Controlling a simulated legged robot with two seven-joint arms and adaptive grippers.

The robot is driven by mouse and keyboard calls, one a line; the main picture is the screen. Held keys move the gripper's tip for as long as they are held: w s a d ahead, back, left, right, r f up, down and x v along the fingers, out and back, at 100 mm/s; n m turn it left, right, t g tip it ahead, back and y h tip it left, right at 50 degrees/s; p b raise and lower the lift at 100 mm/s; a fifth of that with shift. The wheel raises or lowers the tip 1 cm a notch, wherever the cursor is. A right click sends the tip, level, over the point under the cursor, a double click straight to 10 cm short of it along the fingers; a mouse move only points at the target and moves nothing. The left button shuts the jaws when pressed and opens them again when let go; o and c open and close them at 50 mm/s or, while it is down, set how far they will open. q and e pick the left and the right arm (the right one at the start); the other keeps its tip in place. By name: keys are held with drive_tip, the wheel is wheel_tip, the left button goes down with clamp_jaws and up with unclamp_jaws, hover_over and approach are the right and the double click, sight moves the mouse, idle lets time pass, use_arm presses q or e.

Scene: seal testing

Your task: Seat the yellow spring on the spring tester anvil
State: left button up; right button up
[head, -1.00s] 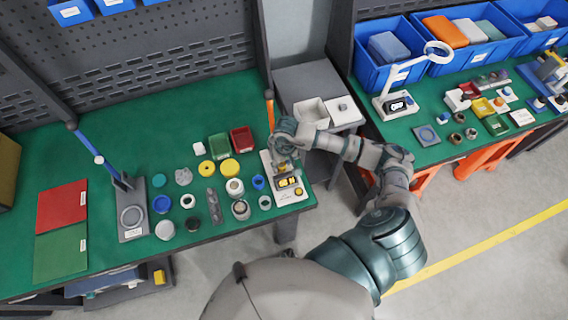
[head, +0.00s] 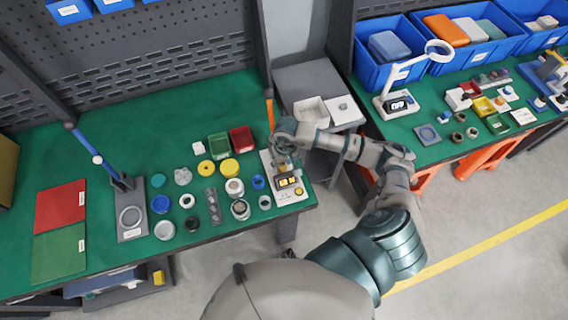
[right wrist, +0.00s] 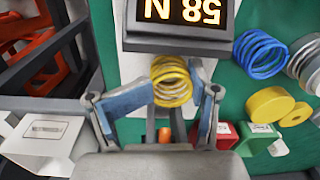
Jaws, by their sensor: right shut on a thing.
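The yellow spring (right wrist: 171,84) is upright or nearly so between the fingers of my right gripper (right wrist: 172,95), which is shut on it. In the right wrist view it is right beside the dark display housing of the spring tester (right wrist: 180,38), whose lit readout appears upside down as "58 N". In the head view the spring tester (head: 297,196) stands at the right end of the green bench, with my right gripper (head: 283,165) over its back part. The anvil is hidden, and I cannot tell whether the spring touches it. My left gripper is not in view.
A blue spring (right wrist: 262,53), a grey spring (right wrist: 306,60) and a yellow roll (right wrist: 271,106) lie beside the tester. Green (head: 219,146) and red (head: 242,139) bins stand behind. Several rings and cups crowd the bench to the left.

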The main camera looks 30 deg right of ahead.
drive_tip(key=o, duration=1.4)
wheel_tip(320, 180, up, 9)
drive_tip(key=p, duration=0.4)
